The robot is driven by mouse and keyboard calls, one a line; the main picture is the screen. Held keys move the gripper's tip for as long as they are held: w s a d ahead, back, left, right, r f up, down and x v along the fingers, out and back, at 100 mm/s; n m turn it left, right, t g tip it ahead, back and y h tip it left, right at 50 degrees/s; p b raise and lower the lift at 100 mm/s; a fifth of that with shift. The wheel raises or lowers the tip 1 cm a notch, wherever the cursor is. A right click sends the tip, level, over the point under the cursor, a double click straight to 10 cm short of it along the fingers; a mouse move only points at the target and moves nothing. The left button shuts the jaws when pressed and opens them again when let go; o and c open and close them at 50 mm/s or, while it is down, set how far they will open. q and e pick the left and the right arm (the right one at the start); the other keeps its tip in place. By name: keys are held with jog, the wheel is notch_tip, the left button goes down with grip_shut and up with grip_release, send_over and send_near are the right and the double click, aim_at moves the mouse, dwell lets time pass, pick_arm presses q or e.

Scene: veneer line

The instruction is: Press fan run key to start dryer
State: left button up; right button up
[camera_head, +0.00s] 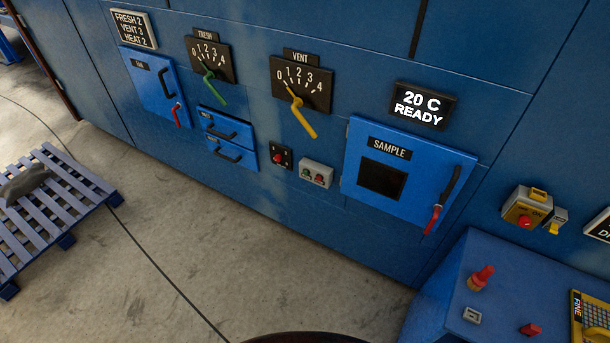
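The blue dryer wall (310,235) fills the upper part of the head view, tilted in the picture. A light grey box (316,173) with a green and a red button sits low on it, near the middle. A dark plate (281,156) with a red knob is just to its left. Their labels are too small to read, so I cannot tell which is the fan run key. A black display (422,105) reads "20 C READY". Neither of my grippers shows in this view.
A FRESH dial with a green lever (214,88) and a VENT dial with a yellow lever (301,115) are above. A SAMPLE door (409,170) is right of the button box. A blue console (490,265) stands lower right; a pallet (50,205) lies left. The floor between is clear.

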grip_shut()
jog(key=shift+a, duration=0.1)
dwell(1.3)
